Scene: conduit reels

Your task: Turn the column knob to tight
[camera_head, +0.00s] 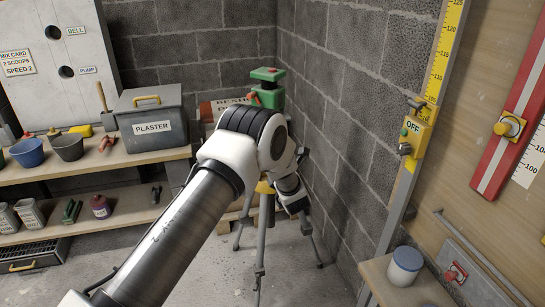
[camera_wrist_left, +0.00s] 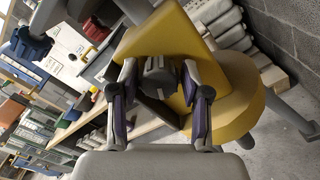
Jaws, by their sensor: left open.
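The dark grey column knob (camera_wrist_left: 160,78) sticks out of a yellow housing (camera_wrist_left: 232,98) in the left wrist view. My left gripper (camera_wrist_left: 158,88) is open, with one finger on either side of the knob. I cannot tell whether the fingers touch it. No tight mark shows on the knob. In the head view, the tripod (camera_head: 260,255) stands in the corner with a green device (camera_head: 267,92) on top. My left arm hides most of the column and the knob there. My right gripper is in neither view.
A workbench with a plaster box (camera_head: 150,122), buckets (camera_head: 67,147) and lower-shelf items stands at left. A block wall (camera_head: 340,110) is close behind and right of the tripod. A small table with a white jar (camera_head: 404,266) is at lower right.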

